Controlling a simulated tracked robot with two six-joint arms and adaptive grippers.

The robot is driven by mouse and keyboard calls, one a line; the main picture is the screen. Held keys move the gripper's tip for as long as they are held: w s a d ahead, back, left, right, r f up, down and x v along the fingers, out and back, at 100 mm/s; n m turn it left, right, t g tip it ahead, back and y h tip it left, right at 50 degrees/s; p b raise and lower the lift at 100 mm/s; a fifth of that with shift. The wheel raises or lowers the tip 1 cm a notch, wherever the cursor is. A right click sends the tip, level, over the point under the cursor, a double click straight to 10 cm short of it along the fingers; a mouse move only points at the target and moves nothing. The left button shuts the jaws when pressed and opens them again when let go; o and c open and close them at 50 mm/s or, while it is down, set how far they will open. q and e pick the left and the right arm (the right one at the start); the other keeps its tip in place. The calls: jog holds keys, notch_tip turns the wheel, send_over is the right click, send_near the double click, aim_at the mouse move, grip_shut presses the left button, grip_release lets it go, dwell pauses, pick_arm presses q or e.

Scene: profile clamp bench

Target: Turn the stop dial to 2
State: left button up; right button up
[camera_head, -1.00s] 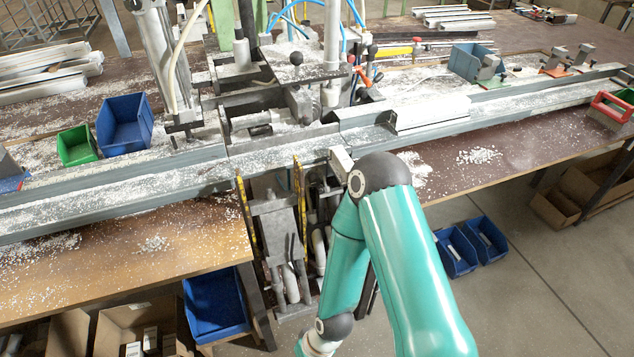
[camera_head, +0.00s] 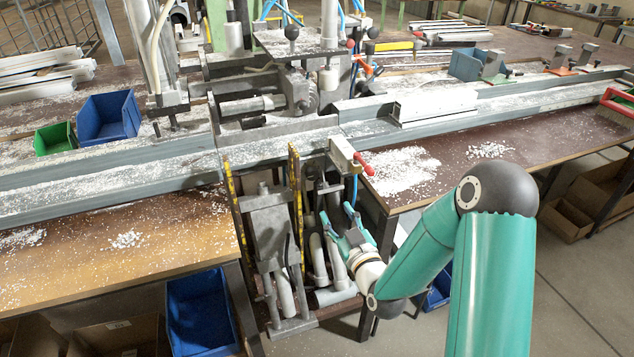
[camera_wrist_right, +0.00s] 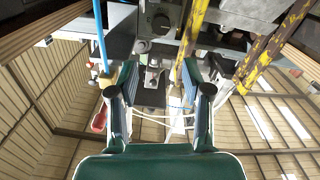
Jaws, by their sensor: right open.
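My right gripper (camera_head: 341,216) is open and empty at the front of the bench, below the valve with a red handle. Its two teal-backed fingers also show spread apart in the right wrist view (camera_wrist_right: 158,74), pointing up at the machine's underside. A dark round knob (camera_wrist_right: 161,23) sits beyond the fingertips in that view, apart from them. I cannot tell whether it is the stop dial, and no dial numbers are readable in either view. My left gripper is not in view.
A valve block with a red handle (camera_head: 350,158) juts from the bench front above my right gripper. Yellow-and-black striped posts (camera_head: 296,205) and grey cylinders stand left of it. A long metal rail (camera_head: 110,177) with swarf crosses the bench. A blue bin (camera_head: 203,312) sits below.

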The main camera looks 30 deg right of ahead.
aim_at(313, 176)
jog(key=p+x, duration=0.3)
jog(key=x, duration=1.2)
jog(key=shift+w, duration=0.45)
jog(key=shift+a, duration=0.1)
